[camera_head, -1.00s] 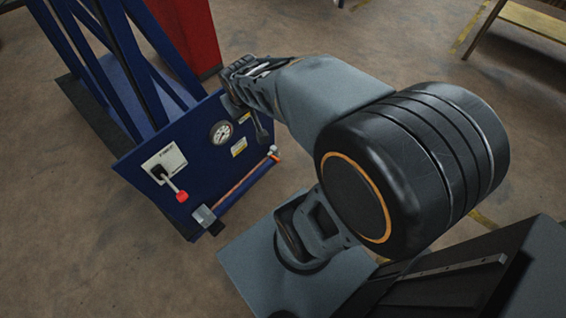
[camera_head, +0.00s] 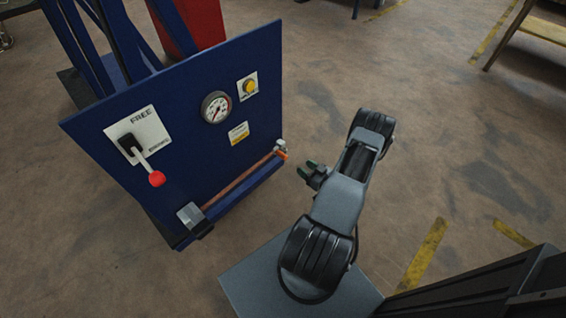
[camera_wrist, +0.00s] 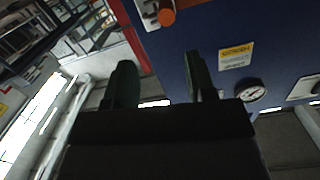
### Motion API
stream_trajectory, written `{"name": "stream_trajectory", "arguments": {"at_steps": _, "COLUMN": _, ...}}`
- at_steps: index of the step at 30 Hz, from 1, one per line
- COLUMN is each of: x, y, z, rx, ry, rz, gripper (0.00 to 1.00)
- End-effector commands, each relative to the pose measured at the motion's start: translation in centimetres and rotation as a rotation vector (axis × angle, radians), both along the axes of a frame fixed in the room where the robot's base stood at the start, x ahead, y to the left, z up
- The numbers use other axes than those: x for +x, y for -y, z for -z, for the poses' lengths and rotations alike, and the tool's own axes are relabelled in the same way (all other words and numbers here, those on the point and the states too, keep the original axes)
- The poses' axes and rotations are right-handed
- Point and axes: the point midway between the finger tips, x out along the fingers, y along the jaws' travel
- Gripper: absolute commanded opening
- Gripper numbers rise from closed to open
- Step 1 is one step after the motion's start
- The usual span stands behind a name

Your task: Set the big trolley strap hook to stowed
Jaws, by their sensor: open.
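The blue trolley panel (camera_head: 110,115) stands upright at left. A reddish-brown strap or bar (camera_head: 240,181) runs along its lower edge, from a grey metal block (camera_head: 191,214) to a small metal and orange end piece (camera_head: 281,149), which looks like the hook. I cannot tell the hook's setting. My gripper (camera_head: 307,169) is open and empty, just right of and apart from that end piece. In the wrist view, my gripper (camera_wrist: 160,85) shows two spread dark green fingers with nothing between them. The orange end piece (camera_wrist: 162,16) is at the top there, beyond the fingers.
The panel carries a lever with a red knob (camera_head: 156,178) on a plate marked FREE, a gauge (camera_head: 215,107), a yellow button (camera_head: 249,86) and a yellow label (camera_head: 238,132). A red cabinet (camera_head: 190,22) stands behind.

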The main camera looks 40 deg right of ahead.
Motion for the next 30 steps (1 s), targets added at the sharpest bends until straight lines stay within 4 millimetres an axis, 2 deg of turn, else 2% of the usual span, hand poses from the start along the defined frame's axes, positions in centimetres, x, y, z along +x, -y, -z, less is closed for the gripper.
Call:
{"name": "stream_trajectory", "arguments": {"at_steps": 1, "x": -0.7, "y": -0.2, "z": 1.1, "rx": 0.026, "ry": 0.025, "rz": 0.002, "gripper": 0.51}}
{"name": "stream_trajectory", "arguments": {"at_steps": 4, "x": -1.3, "y": -0.7, "z": 1.7, "rx": 0.055, "ry": 0.062, "rz": 0.002, "gripper": 0.51}}
{"name": "stream_trajectory", "arguments": {"at_steps": 8, "x": -0.5, "y": -1.1, "z": 1.9, "rx": 0.07, "ry": 0.081, "rz": -0.002, "gripper": 0.51}}
{"name": "stream_trajectory", "arguments": {"at_steps": 21, "x": 7.5, "y": -2.6, "z": 1.9, "rx": 0.067, "ry": 0.082, "rz": -0.003, "gripper": 0.51}}
{"name": "stream_trajectory", "arguments": {"at_steps": 30, "x": 10.9, "y": -3.2, "z": 1.8, "rx": 0.069, "ry": 0.081, "rz": 0.0, "gripper": 0.51}}
